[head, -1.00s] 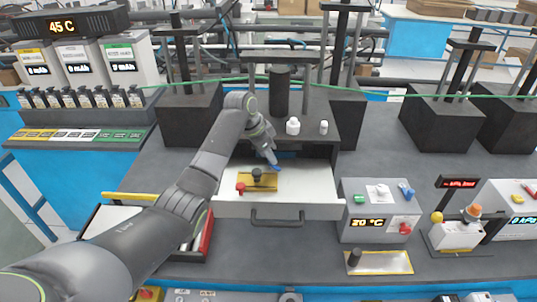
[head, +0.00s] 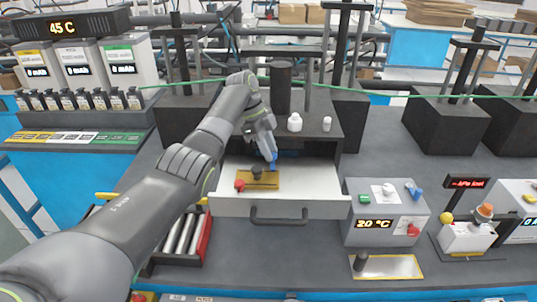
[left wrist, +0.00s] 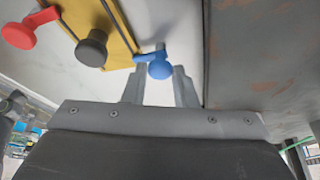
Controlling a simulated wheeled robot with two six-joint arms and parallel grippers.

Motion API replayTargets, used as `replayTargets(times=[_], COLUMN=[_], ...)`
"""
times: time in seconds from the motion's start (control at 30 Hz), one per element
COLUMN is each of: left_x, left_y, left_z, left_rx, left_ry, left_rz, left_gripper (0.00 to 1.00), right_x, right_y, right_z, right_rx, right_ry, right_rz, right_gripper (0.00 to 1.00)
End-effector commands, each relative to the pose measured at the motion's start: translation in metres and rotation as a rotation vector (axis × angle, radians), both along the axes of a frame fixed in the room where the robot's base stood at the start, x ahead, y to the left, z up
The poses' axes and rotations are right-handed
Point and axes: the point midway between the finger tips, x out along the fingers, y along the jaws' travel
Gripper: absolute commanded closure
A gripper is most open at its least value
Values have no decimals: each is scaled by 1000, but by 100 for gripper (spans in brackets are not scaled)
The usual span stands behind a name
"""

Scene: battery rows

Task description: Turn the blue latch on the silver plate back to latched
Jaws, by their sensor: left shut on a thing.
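The blue latch (head: 273,165) is at the back right corner of a yellow plate (head: 267,186) lying in an open pale drawer. The plate looks yellow, not silver. In the left wrist view the blue latch (left wrist: 159,67) has a round knob and a short arm reaching to the plate's edge. My left gripper (head: 271,160) comes down from above and is shut on the blue latch, with its fingers (left wrist: 162,78) on either side of the knob. A red latch (head: 239,185) and a black knob (head: 257,173) are on the same plate. My right gripper is out of view.
The drawer front with its dark handle (head: 280,220) is nearest. White bottles (head: 294,122) stand on the dark housing behind. A grey 20 °C box (head: 375,228) and a separate silver plate with yellow edging (head: 400,267) are at right. A red rack (head: 203,240) stands at left.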

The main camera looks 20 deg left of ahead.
Motion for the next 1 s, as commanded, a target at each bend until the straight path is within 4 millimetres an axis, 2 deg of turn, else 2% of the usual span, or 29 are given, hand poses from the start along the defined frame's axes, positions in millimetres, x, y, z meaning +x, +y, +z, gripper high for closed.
replayTargets(times=[0.2, 0.67, 0.7, 0.87, 1.0], left_x=[0, 0, 0, 0, 1], left_y=[-1, -1, -1, -1, -1], left_z=[-2, -2, -2, -1, -1], left_rx=[-1, 0, 0, 0, 0], left_ry=[2, 2, 2, 2, 0], left_rz=[-55, -68, -68, -67, -66], left_gripper=[98, 98, 74, 53, 53], right_x=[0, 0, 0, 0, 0], right_y=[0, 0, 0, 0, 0], right_z=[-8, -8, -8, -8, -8], right_rx=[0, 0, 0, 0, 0], right_ry=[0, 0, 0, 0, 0], right_rz=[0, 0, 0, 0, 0], right_gripper=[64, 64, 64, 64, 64])
